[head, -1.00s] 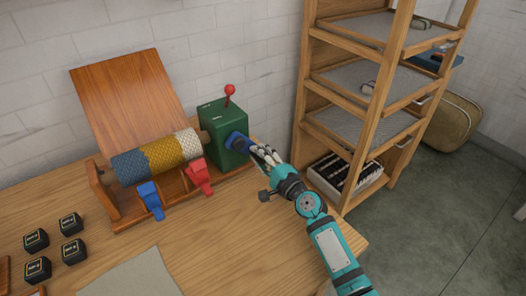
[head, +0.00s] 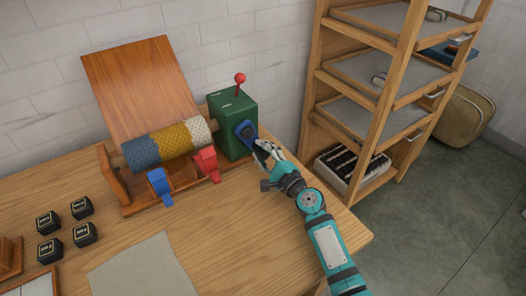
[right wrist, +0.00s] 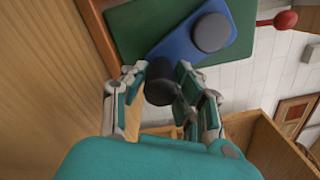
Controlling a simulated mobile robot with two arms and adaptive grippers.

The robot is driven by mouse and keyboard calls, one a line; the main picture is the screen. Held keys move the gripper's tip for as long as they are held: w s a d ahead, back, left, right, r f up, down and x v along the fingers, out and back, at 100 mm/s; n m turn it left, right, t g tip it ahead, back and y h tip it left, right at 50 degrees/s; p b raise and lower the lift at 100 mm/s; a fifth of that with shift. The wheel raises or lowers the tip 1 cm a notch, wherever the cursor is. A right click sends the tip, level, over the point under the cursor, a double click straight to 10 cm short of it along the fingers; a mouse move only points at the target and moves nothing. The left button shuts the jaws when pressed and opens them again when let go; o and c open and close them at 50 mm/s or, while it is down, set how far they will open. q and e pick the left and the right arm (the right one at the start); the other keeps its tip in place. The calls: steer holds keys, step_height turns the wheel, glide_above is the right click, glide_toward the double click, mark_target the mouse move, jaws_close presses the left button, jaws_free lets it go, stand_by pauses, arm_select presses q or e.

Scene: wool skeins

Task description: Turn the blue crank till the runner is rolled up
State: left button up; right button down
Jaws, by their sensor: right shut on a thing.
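The blue crank (head: 245,131) sits on the near right side of the green box (head: 230,112). In the right wrist view its blue arm (right wrist: 180,45) runs slantwise to a dark round handle (right wrist: 160,82). My right gripper (head: 264,150) is shut on that handle; its fingers are on both sides of it in the right wrist view (right wrist: 160,90). The knitted runner (head: 168,147), in blue, mustard and cream bands, is wound around a roller left of the box. My left gripper is not in view.
A sloped wooden board (head: 140,85) stands behind the roller. A blue clip (head: 160,187) and a red clip (head: 206,164) are in front. Several black cubes (head: 80,208) and a grey mat (head: 143,270) lie at the front left. A wooden shelf (head: 312,125) stands right of the table.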

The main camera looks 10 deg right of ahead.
steer(key=c, duration=1)
jaws_free()
steer(key=v, duration=1.2)
steer(key=shift+f, duration=0.1)
